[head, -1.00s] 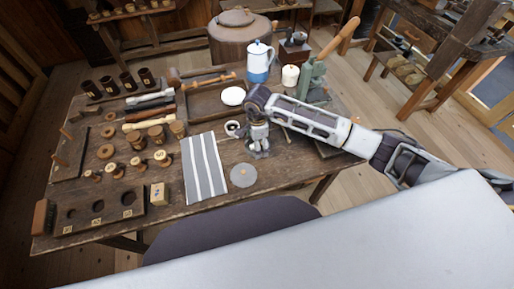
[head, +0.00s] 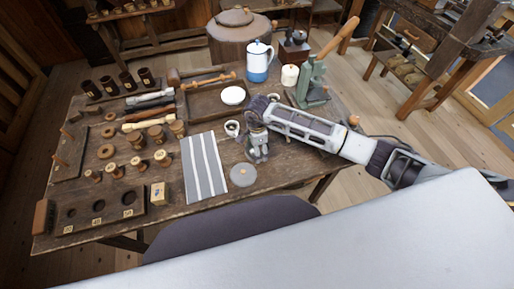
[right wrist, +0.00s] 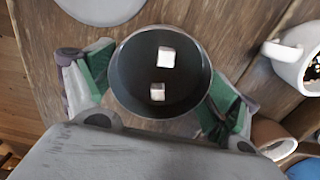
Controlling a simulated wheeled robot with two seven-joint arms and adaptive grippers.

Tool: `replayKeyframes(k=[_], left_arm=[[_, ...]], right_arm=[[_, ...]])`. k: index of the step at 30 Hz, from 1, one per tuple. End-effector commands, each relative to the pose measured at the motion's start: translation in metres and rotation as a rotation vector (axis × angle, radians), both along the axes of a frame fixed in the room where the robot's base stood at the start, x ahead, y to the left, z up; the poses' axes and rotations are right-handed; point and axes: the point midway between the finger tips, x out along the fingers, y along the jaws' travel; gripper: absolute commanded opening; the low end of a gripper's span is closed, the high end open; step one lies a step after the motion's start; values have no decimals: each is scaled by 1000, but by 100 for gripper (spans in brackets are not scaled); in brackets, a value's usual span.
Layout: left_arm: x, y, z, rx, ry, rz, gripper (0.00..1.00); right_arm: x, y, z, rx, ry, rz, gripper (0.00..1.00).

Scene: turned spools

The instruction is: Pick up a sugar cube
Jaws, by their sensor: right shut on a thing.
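Two small white sugar cubes, one (right wrist: 166,56) and another (right wrist: 157,92), lie inside a round dark bowl (right wrist: 135,85) in the right wrist view. My right gripper (right wrist: 156,92) has its green-padded fingers on opposite sides of the bowl and is shut on it. In the head view my right gripper (head: 257,152) points down near the right part of the table, between the white mug and the grey disc. There it mostly hides the bowl, and the cubes cannot be made out. My left gripper is not in view.
A white mug (head: 232,128) stands close behind my right gripper; its inside looks speckled in the wrist view (right wrist: 296,55). A flat grey disc (head: 243,175) and a striped cloth (head: 204,168) lie nearby. A green press (head: 312,85) and blue-white pot (head: 259,62) stand behind.

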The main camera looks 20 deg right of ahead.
Motion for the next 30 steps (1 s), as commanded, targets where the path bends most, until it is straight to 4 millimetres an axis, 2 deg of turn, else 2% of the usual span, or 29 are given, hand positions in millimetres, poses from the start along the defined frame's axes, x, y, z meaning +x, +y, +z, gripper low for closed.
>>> replayKeyframes(k=[8, 9, 11, 24, 30], left_arm=[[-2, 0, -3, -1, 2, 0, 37], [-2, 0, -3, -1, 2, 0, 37], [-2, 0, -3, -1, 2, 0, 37], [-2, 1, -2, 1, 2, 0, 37], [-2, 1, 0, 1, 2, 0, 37]], right_arm=[[0, 0, -3, 0, -1, 0, 58], [0, 0, -3, 0, 0, 0, 93], [0, 0, -3, -1, 0, 0, 100], [0, 0, -2, 0, 0, 0, 100], [1, 0, 5, 0, -2, 0, 100]])
